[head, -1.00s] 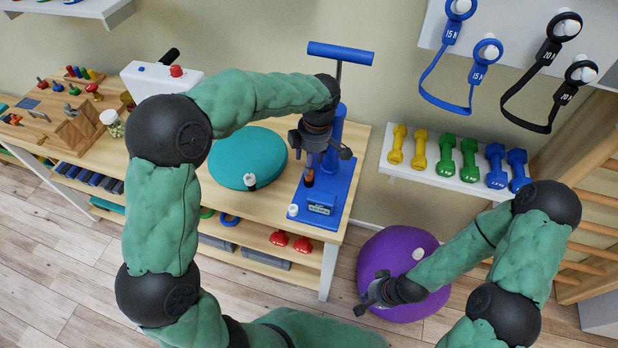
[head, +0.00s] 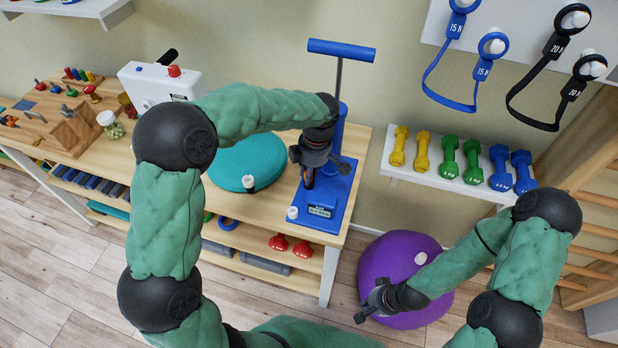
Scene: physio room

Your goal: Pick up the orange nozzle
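My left gripper (head: 312,172) reaches down over the blue floor pump (head: 322,207) on the wooden bench. A small dark, orange-brown piece (head: 309,182), which looks like the orange nozzle, shows just below its fingers, beside the pump's column. The gripper hides most of this piece, and I cannot tell whether the fingers touch or grip it. My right gripper (head: 368,303) points left in front of the purple ball (head: 385,262). Its fingers look spread, with nothing between them.
A teal cushion (head: 240,158) with a white plug (head: 248,182) lies left of the pump. Another white plug (head: 292,212) stands at the pump base's corner. The pump's T-handle (head: 341,50) rises behind my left wrist. Dumbbells (head: 472,160) sit on a white shelf at right.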

